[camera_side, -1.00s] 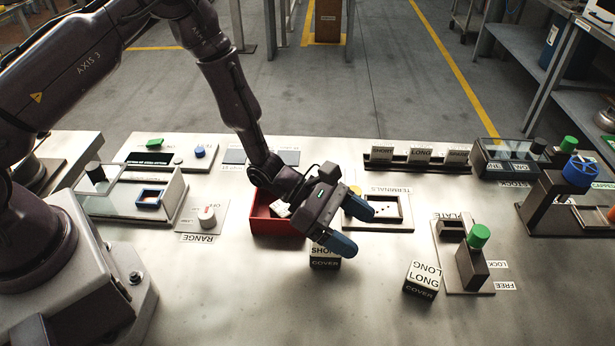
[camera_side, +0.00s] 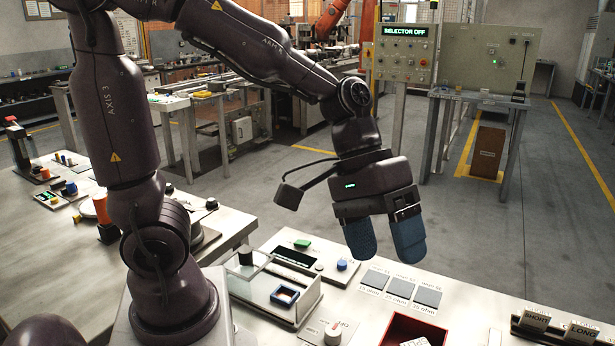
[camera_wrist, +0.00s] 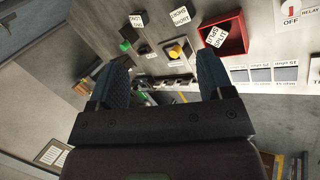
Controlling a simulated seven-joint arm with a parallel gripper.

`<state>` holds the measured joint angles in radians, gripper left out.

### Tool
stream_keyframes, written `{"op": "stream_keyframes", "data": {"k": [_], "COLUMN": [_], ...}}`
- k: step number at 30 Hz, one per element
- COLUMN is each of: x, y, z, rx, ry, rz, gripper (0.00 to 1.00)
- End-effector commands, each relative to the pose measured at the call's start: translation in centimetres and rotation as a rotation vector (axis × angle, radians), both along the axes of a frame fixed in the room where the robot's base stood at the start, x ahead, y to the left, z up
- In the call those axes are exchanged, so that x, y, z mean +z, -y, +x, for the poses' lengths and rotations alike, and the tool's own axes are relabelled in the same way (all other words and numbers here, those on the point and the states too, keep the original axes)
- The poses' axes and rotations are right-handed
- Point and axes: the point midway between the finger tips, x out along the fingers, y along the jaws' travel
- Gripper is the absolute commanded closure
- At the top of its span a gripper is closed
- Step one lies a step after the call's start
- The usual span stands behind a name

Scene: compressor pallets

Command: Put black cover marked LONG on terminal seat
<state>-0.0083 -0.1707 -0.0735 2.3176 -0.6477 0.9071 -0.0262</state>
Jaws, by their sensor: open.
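My gripper (camera_side: 385,250) is open and empty, raised in the air above the back of the table, with two blue fingers pointing down. In the wrist view its fingers (camera_wrist: 162,66) stand wide apart with nothing between them.
A red bin (camera_wrist: 237,35) holds white-labelled pieces marked SPLIT. A green knob (camera_wrist: 125,46) stands left of the seat area. In the side view, grey pads (camera_side: 400,288) lie below my gripper, and a rack with SHORT and LONG labels (camera_side: 583,331) is at lower right.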

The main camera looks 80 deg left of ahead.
Motion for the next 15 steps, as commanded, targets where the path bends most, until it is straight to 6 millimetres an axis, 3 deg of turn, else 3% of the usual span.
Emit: {"op": "stream_keyframes", "data": {"k": [3,9,15], "x": [2.2,4.2,4.9], "y": [-3.4,-8.0,-9.8], "z": [-2.8,-5.9,-7.0], "rx": [-0.094,-0.179,-0.203], "ry": [0.168,0.350,0.412], "rz": [0.201,0.473,0.584], "gripper": [0.26,0.26,0.21]}}
